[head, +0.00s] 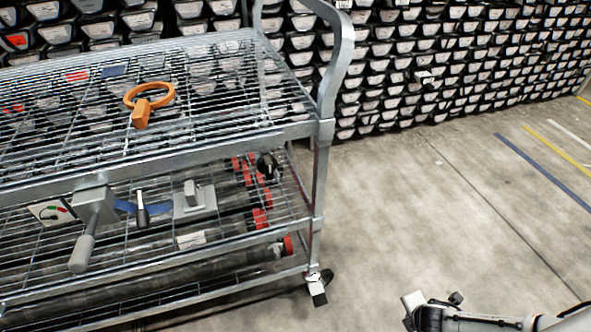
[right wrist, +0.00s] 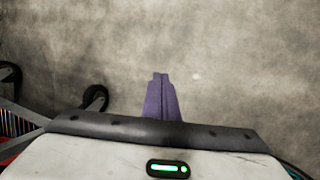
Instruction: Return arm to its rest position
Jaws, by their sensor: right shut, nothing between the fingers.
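My right arm (head: 500,320) comes in at the bottom right of the head view, low over the bare floor and to the right of the cart. In the right wrist view my right gripper (right wrist: 161,77) shows its purple fingers pressed together with nothing between them. They point over empty concrete floor. My left arm and gripper are in neither view.
A metal wire-shelf cart (head: 225,158) stands at left, with an orange ring-shaped object (head: 141,117) on its top shelf. Its caster (head: 316,288) is near my right arm. Racks of dark bins (head: 420,60) line the back. The floor (head: 430,210) at right is clear.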

